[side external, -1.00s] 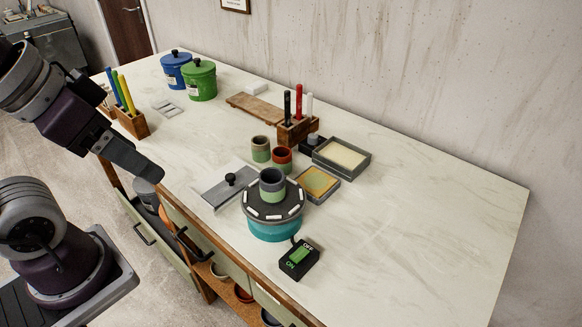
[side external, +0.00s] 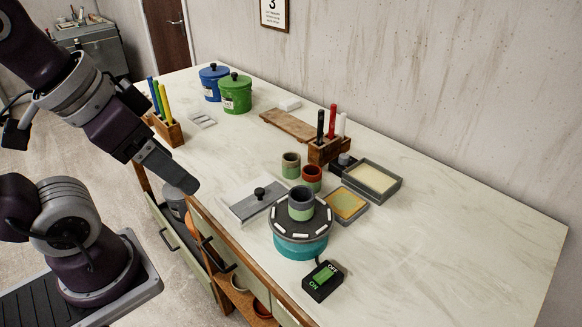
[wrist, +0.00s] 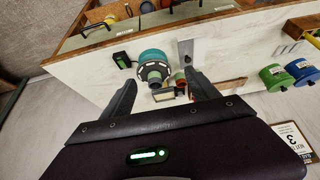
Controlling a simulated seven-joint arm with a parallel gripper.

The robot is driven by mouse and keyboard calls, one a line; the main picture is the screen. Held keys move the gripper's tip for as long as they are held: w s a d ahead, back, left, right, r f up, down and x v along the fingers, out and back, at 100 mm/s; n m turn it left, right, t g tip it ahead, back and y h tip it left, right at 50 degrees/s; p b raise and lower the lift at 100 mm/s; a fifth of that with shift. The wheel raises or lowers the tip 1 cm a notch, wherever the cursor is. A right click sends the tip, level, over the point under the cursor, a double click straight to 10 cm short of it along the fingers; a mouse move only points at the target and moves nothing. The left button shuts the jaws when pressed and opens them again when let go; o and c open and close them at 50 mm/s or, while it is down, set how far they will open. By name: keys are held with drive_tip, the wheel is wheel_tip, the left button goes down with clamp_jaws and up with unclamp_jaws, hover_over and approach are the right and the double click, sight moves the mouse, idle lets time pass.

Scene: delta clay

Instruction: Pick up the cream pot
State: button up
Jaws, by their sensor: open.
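A small pot with a pale tan-cream rim and green lower part (side external: 291,165) stands upright on the table behind the turntable; it is the closest match to the cream pot. A red-rimmed green pot (side external: 312,178) stands just right of it. A grey-rimmed green pot (side external: 301,203) sits on the teal turntable (side external: 300,245). My gripper (side external: 190,187) is over the table's front edge, left of the pots and apart from them. In the wrist view my open, empty gripper (wrist: 161,85) has its fingers spread. The cream pot is not clear there.
A grey lidded plate (side external: 258,203) lies left of the turntable, a switch box (side external: 323,281) in front. A yellow sponge tray (side external: 346,204), a grey tray (side external: 398,187) and a wooden tool block (side external: 328,152) stand right and behind. The right of the table is clear.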

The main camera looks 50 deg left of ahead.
drive_tip(key=w+a+r+m+g, duration=0.1)
drive_tip(key=w+r+m, duration=0.25)
drive_tip(key=w, duration=0.35)
drive_tip(key=m+g, duration=0.4)
drive_tip(key=m, duration=1.3)
hover_over(291, 164)
drive_tip(key=f, duration=1.9)
drive_tip(key=shift+w+a, duration=0.1)
drive_tip(key=shift+w, duration=0.1)
drive_tip(key=shift+m+g, duration=0.3)
drive_tip(key=shift+m, duration=0.65)
drive_tip(key=f, duration=0.1)
drive_tip(key=a+f, duration=0.1)
drive_tip(key=w+f, duration=0.1)
drive_tip(key=shift+w+a+f, duration=0.1)
drive_tip(key=shift+a+f, duration=0.05)
drive_tip(key=shift+f, duration=0.25)
drive_tip(key=f, duration=0.6)
drive_tip(key=shift+w+a+f, duration=0.1)
drive_tip(key=shift+a+f, duration=0.1)
drive_tip(key=shift+f, duration=0.35)
clamp_jaws()
